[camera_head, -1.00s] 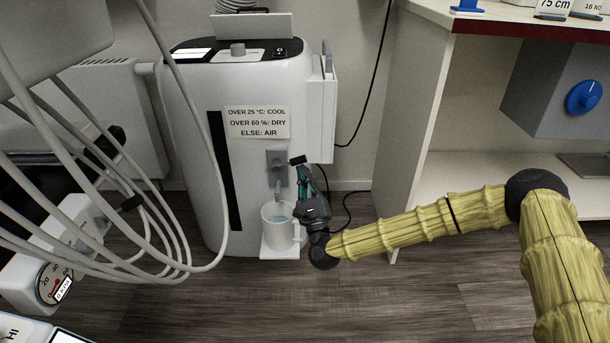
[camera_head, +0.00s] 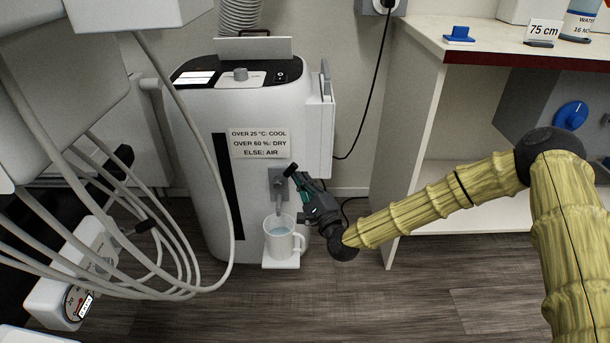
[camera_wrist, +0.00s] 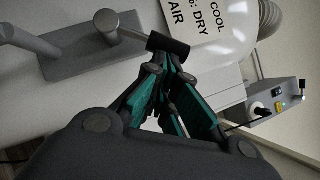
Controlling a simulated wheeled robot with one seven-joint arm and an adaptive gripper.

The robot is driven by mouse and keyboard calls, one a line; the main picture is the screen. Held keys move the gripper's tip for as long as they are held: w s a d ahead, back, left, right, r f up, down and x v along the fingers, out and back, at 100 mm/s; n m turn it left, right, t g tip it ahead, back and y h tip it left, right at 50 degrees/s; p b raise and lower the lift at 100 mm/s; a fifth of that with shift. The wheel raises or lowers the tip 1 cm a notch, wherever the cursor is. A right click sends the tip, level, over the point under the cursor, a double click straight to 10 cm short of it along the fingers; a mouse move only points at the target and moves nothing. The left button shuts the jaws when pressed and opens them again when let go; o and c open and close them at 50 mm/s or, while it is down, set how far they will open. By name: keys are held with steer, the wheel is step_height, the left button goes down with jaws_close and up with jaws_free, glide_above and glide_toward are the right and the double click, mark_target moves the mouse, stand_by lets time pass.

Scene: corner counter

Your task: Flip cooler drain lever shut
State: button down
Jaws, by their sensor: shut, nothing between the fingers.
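The white cooler (camera_head: 255,105) stands against the wall. Its grey drain tap (camera_head: 277,184) is low on the front, with a spout pointing down. The drain lever (camera_head: 290,170) has a black grip and sticks out to the right, angled upward. In the wrist view, the lever's black grip (camera_wrist: 168,44) is just beyond my fingertips, its grey rod running left to the tap plate (camera_wrist: 80,54). My gripper (camera_head: 299,179) is shut and empty, just below and right of the grip. It seems to touch the grip; exact contact is unclear.
Pale cables (camera_head: 180,250) loop at left. A white counter's side panel (camera_head: 405,150) stands at right. Floor in front is clear.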

mark_target(292, 169)
steer(key=r+n+g+p, duration=0.1)
steer(key=a+r+n+p, duration=0.1)
steer(key=n+p, duration=0.1)
steer(key=r+n+g+p, duration=0.1)
steer(key=p, duration=0.1)
steer(key=shift+a+r+g, duration=0.15)
steer(key=shift+a+g, duration=0.15)
steer(key=shift+a, duration=0.1)
steer(key=shift+a+r+n+g+p, duration=0.15)
steer(key=shift+a+n+g+p, duration=0.15)
steer(key=shift+n+g+p, duration=0.4)
steer(key=shift+a, duration=0.2)
steer(key=shift+a+r, duration=0.15)
steer(key=shift+a, duration=0.05)
